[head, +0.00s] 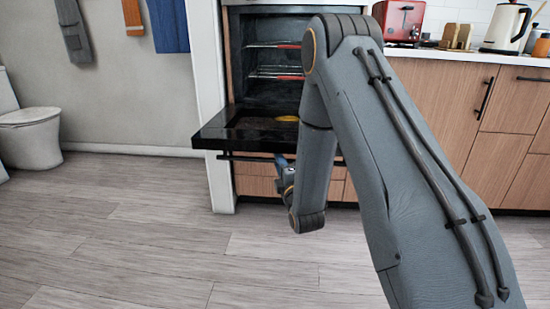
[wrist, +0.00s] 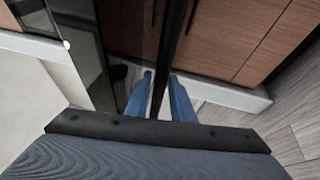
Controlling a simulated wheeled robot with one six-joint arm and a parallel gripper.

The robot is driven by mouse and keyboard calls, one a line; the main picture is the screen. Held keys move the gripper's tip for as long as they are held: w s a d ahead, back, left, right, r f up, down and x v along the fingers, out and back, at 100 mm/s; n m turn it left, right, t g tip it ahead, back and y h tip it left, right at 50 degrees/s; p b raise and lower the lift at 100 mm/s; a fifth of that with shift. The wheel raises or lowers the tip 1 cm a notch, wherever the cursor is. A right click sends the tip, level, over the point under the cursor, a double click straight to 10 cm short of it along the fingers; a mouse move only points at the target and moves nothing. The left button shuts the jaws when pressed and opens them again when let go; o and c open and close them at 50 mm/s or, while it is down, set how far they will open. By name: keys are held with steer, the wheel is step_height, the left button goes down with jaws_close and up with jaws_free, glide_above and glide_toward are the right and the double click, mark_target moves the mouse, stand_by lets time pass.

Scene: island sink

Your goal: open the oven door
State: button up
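The oven door (head: 250,130) is a dark panel swung down to about level, and the oven cavity (head: 272,75) stands open behind it. The dark bar handle (head: 255,158) runs along the door's front edge. My gripper (head: 282,160) is at this handle, partly hidden by my arm in the head view. In the wrist view, the two blue fingers of my gripper (wrist: 160,95) stand on either side of the black handle (wrist: 177,30), with little gap visible. They look shut on it.
Wire racks (head: 275,72) show inside the oven. Wooden cabinets (head: 435,95) stand to the right under a counter with a red toaster (head: 403,20) and a white kettle (head: 506,27). A toilet (head: 30,130) is at far left. The wooden floor (head: 140,235) ahead is clear.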

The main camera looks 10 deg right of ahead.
steer(key=shift+w+a+r+b, duration=0.1)
steer(key=shift+w+r+b, duration=0.05)
steer(key=shift+w, duration=0.75)
steer(key=shift+w+a+r+b, duration=0.1)
steer(key=shift+w+r+b, duration=0.05)
steer(key=shift+w, duration=0.75)
jaws_close()
